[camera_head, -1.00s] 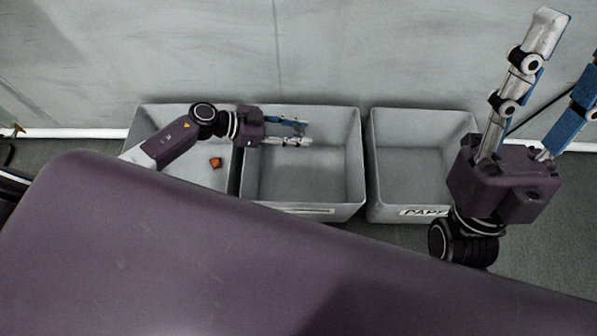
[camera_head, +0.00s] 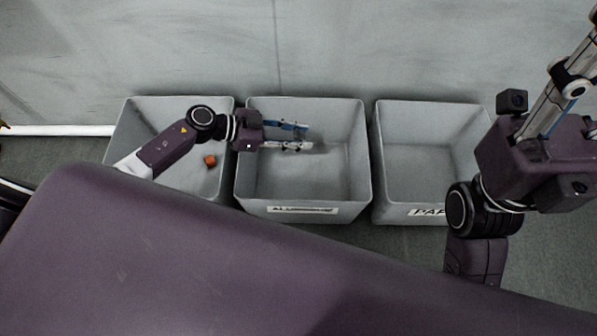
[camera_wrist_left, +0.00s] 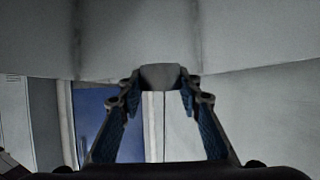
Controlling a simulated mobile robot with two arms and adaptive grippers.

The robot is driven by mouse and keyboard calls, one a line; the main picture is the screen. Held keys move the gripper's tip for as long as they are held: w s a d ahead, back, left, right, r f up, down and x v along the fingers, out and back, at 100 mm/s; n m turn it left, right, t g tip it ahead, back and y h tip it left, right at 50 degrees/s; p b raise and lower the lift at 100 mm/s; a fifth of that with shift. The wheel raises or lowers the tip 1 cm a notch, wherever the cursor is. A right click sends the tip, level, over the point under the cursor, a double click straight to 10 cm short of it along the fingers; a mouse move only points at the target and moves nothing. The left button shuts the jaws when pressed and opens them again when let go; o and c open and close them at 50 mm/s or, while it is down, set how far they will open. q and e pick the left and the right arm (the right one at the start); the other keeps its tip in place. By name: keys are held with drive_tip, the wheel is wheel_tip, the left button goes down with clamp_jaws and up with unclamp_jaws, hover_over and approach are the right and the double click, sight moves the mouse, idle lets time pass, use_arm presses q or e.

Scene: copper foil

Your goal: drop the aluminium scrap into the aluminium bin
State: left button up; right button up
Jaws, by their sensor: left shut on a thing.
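The aluminium bin (camera_head: 303,208) is the middle grey bin, with a label on its front that reads as aluminium. My left gripper (camera_head: 306,137) reaches in from the left over this bin, its fingers pointing right. It is shut on a small grey piece, the aluminium scrap (camera_wrist_left: 160,76), which shows between the fingertips in the left wrist view. In the head view the scrap is too small to make out. My right gripper (camera_head: 580,85) is at the right edge, apart from the bins. Its fingertips are cut off by the frame.
A left bin (camera_head: 120,136) holds a small orange-brown piece (camera_head: 209,161). A right bin (camera_head: 382,150) with a partly hidden label starting "PAP" looks empty. A grey wall (camera_head: 340,45) stands behind the bins. Narrow gaps separate the bins.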

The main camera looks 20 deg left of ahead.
use_arm(q)
drive_tip(key=o, duration=0.9)
drive_tip(key=shift+c, duration=0.2)
drive_tip(key=v, duration=1.2)
